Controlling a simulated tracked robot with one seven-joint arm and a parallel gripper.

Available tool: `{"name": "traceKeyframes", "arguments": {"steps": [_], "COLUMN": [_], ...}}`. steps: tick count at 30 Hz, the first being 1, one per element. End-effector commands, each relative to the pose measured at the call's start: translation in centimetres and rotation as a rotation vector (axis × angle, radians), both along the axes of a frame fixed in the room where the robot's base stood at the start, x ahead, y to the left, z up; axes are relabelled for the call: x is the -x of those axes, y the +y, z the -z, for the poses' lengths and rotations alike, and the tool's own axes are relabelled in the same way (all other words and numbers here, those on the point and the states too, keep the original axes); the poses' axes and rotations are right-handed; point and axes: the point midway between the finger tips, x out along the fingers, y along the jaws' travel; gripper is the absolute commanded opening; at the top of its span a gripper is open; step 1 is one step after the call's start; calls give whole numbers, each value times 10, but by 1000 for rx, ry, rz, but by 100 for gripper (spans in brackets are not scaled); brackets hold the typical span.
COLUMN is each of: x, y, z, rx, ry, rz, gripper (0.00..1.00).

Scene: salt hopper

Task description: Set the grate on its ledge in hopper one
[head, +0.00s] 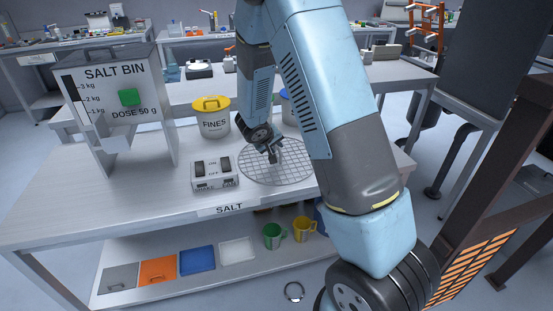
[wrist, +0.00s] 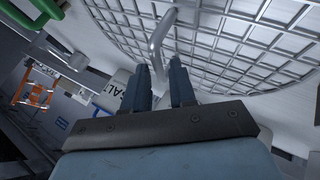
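The grate is a round wire mesh disc (head: 293,174) at the right end of the near workbench in the head view. In the wrist view its mesh (wrist: 225,32) fills the top, with a pale bent handle (wrist: 158,36) standing out from it. My gripper (head: 272,157) is over the middle of the grate. I cannot tell whether the grate rests on the bench or is slightly raised. No hopper marked one is readable.
Left of the grate are a switch box (head: 215,174), a yellow-lidded FINES tub (head: 213,123) and the SALT BIN (head: 120,88). A blue-lidded tub (head: 286,108) is partly behind my arm. The lower shelf holds coloured plates and mugs. A dark frame (head: 470,200) stands at right.

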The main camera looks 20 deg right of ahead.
Motion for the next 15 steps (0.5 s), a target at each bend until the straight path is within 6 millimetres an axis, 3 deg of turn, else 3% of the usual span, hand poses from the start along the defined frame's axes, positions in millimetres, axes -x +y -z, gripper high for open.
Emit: {"name": "traceKeyframes", "arguments": {"steps": [6, 15], "x": [-14, -18], "y": [-13, -16], "z": [20, 24], "rx": [0, -1], "ry": [0, -3], "rz": [-1, -1], "gripper": [26, 26]}}
